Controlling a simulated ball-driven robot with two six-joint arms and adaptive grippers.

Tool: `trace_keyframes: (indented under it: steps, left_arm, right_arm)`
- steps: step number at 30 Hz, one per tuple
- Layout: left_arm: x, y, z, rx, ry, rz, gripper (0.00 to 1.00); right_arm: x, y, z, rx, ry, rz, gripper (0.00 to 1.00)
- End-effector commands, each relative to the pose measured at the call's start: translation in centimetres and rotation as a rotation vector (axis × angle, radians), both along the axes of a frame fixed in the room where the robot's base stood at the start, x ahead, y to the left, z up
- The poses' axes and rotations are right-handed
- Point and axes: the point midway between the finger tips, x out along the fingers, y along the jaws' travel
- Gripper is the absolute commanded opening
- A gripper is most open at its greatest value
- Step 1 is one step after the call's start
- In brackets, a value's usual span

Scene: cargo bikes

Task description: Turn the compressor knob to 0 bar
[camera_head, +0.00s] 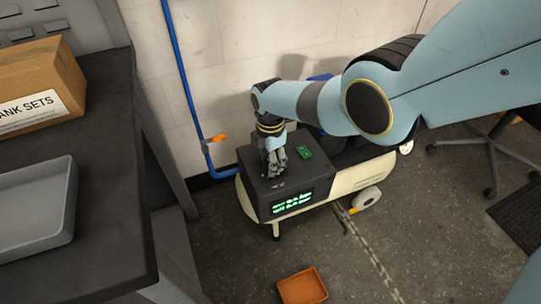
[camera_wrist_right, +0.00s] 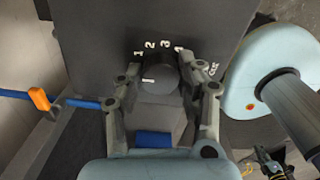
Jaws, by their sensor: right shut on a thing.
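The compressor (camera_head: 250,190) stands on the floor by the wall, with a dark control box on a cream tank. My right gripper (camera_head: 276,163) reaches down onto the top of the box. In the right wrist view, the round dark knob (camera_wrist_right: 158,76) sits between the fingers of my right gripper (camera_wrist_right: 157,68), which are shut on its sides. A short white mark shows on the knob's left part. White numerals 1 to 4 arc above it on the panel. I cannot make out a 0. The left gripper is not in view.
A green display (camera_head: 292,203) glows on the box front, and a small green item (camera_head: 304,152) lies on its top. A blue pipe with an orange valve handle (camera_head: 215,139) runs down the wall. A dark workbench (camera_head: 105,200) stands left; an orange tray (camera_head: 302,286) lies on the floor.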

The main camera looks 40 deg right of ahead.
Motion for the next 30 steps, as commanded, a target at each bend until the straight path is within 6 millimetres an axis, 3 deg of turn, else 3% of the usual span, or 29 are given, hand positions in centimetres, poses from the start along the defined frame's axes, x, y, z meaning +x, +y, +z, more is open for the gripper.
trace_keyframes:
  steps: [8,9,14,23,30]
  left_arm:
    - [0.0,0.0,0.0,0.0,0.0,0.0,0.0]
    - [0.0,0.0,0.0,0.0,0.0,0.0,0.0]
    - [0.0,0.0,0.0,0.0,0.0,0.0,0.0]
    - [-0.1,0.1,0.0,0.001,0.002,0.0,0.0]
    - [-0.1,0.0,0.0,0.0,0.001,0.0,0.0]
  right_arm:
    - [0.0,0.1,0.0,0.001,0.0,0.001,0.06]
    - [0.0,0.1,0.0,0.001,0.0,0.001,0.41]
    - [0.0,0.0,0.0,0.001,0.0,0.0,0.61]
    - [0.0,0.0,0.1,0.0,-0.001,0.0,0.61]
    - [0.1,0.0,1.7,0.0,-0.003,0.0,0.61]
